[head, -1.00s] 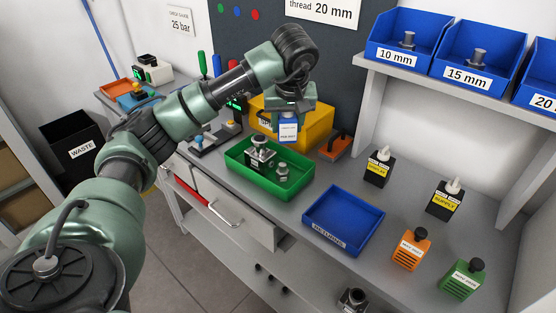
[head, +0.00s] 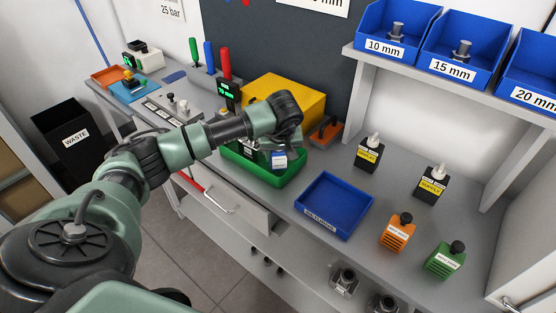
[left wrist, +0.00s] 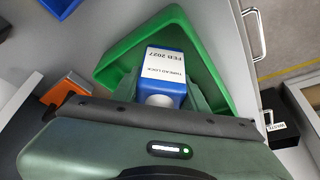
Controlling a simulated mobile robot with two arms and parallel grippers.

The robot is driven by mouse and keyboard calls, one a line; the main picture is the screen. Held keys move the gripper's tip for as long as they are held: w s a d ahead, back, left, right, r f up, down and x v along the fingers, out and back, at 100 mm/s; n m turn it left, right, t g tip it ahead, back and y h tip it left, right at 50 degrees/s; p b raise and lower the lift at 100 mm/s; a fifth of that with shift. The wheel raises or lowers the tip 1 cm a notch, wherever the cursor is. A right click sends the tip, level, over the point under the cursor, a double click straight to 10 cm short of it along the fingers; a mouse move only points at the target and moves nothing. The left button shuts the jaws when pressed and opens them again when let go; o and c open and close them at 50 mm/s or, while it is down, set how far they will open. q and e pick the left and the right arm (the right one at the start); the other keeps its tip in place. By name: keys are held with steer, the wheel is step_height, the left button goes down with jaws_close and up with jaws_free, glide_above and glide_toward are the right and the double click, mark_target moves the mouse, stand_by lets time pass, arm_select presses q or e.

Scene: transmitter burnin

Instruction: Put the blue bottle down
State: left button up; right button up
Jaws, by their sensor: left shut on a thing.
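The blue bottle (head: 279,160) has a white label and is held in my left gripper (head: 276,150) over the green tray (head: 262,181). In the left wrist view, the fingers of my left gripper (left wrist: 164,92) are shut on either side of the blue bottle (left wrist: 172,90). Its label reads thread lock, Feb 2027. The green tray (left wrist: 203,62) lies behind it there. The arm hides most of the tray's inside, and I cannot tell whether the bottle touches anything below. My right gripper is not in view.
An empty blue returns tray (head: 334,205) stands right of the green tray. Black bottles (head: 368,153), an orange bottle (head: 396,233) and a green bottle (head: 444,261) stand to the right. Bare bench lies between them.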

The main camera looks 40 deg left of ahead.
mark_target(278, 162)
arm_select(q)
step_height(278, 162, down, 3)
steer(key=shift+f, duration=0.15)
steer(key=shift+f, duration=0.2)
steer(key=o, duration=1.1)
steer(key=shift+r, duration=0.1)
